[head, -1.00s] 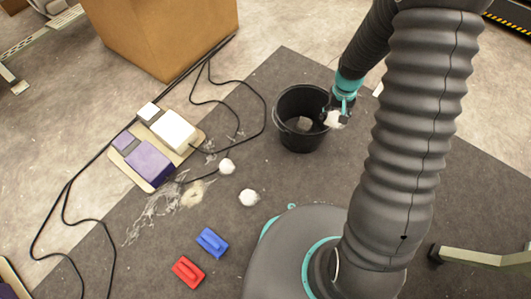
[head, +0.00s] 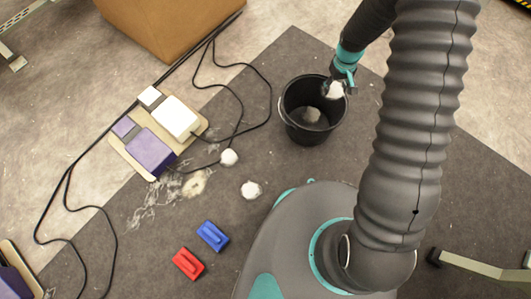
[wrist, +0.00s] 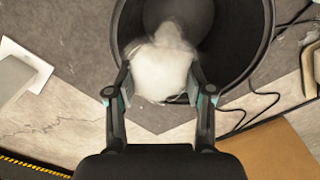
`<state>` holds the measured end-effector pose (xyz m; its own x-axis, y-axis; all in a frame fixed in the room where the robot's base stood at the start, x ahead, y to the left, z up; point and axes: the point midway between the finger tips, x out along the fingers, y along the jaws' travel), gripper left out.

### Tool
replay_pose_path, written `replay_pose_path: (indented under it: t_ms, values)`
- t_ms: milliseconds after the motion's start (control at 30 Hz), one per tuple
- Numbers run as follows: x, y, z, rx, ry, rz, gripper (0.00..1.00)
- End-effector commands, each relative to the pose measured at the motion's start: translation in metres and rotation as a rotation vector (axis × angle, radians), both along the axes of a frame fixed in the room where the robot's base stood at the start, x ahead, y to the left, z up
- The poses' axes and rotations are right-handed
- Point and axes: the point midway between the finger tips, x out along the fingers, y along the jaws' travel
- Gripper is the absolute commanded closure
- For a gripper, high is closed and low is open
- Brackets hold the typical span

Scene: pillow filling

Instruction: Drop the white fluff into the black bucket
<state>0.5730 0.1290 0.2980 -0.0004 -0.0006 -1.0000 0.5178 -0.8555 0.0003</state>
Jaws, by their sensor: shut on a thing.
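My gripper (head: 340,88) is shut on a white fluff (head: 334,90) over the bucket's right rim. In the wrist view my gripper (wrist: 160,92) holds the fluff (wrist: 162,72) between both fingers, over the near edge of the bucket (wrist: 262,40). Two more white fluff balls lie on the mat left of the bucket, one (head: 229,157) farther and one (head: 251,189) nearer.
A blue block (head: 212,236) and a red block (head: 188,263) lie on the mat near my base. Left of the bucket is a board with a white box (head: 175,118) and a purple box (head: 150,150), with black cables (head: 268,95) around. A cardboard box (head: 165,25) stands at the back.

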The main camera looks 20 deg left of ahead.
Motion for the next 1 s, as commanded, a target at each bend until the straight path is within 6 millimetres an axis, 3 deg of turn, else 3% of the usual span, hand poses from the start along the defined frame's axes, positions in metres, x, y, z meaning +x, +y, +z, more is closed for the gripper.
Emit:
replay_pose_path:
  t_ms: [100,200,1000]
  values:
    - [0.003,0.026,-0.007,0.0,0.001,0.104,0.61]
    - [0.004,0.036,-0.012,0.0,0.001,0.147,0.61]
    - [0.004,0.037,-0.072,0.0,0.001,0.155,0.61]
